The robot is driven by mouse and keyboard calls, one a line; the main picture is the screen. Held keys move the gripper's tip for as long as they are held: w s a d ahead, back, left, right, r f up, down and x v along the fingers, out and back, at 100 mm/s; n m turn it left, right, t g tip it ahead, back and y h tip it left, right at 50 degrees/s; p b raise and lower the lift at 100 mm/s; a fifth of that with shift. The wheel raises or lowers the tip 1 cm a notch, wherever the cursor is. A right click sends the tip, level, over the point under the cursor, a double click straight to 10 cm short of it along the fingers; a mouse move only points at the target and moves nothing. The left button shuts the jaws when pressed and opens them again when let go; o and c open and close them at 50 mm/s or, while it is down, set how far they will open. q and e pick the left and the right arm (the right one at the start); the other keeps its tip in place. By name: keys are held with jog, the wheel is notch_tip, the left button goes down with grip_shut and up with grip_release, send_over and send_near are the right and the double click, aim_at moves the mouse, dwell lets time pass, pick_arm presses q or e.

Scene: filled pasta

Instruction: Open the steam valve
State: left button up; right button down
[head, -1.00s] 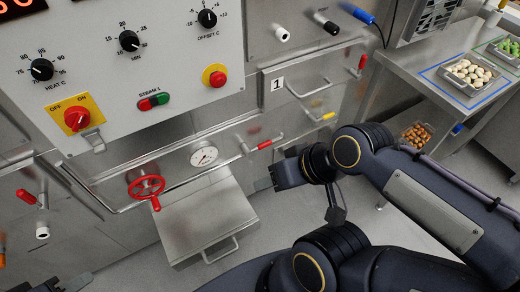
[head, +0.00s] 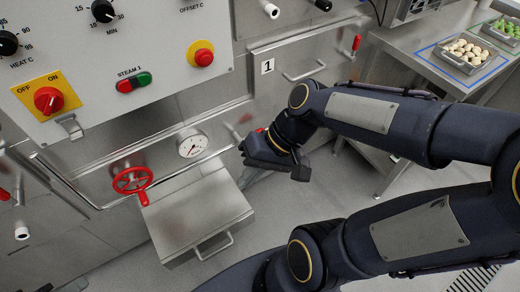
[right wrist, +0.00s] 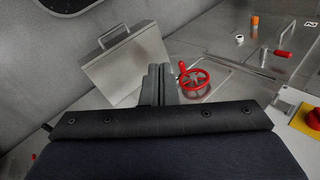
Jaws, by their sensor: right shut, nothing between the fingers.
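The steam valve is a red handwheel (head: 133,180) with a red handle pointing down from its rim. It is mounted on the steel front below the control panel, left of the round gauge (head: 193,143). It also shows in the right wrist view (right wrist: 195,82), just right of my fingers. My right gripper (head: 246,150) is to the right of the wheel and gauge, apart from the wheel. In the right wrist view its two fingers (right wrist: 158,84) are together and empty. My left gripper is not visible.
A steel box with a handle (head: 200,215) juts out below the wheel and gauge. The panel holds a yellow on/off switch (head: 47,101) and red-green STEAM 1 buttons (head: 134,82). A steel table with trays (head: 463,55) stands at the right.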

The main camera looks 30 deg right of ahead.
jog(key=w+d+f+m+t+y+b, duration=0.2)
jog(key=w+f+m+y+b, duration=0.35)
jog(key=w+f+b, duration=0.35)
jog(key=w+d+f+m+t+y+b, duration=0.1)
jog(key=w+f+m+t+y+b, duration=0.35)
jog(key=f, duration=0.75)
jog(key=w+d+f+m+t+h+b, duration=0.3)
jog(key=d+f+m+t+h+b, duration=0.2)
jog(key=d+f+m+t+h, duration=0.3)
jog(key=w+d+f+m+t+h+b, duration=0.3)
jog(key=d+f+m+t+h+b, duration=0.2)
jog(key=d+f+m+t+h, duration=0.3)
jog(key=d+f+m+h, duration=0.1)
jog(key=d+f+m, duration=0.2)
jog(key=f+m, duration=0.3)
jog(key=shift+d+f+m+h, duration=0.25)
jog(key=shift+f+m+h, duration=0.15)
jog(key=shift+f, duration=0.4)
jog(key=shift+w+t, duration=0.1)
jog(key=shift+t, duration=0.15)
jog(key=s+r+b+x, duration=0.1)
jog(key=r+b+x, duration=0.1)
jog(key=x, duration=1.1)
jog(key=shift+s+b, duration=0.35)
jog(key=shift+b, duration=0.35)
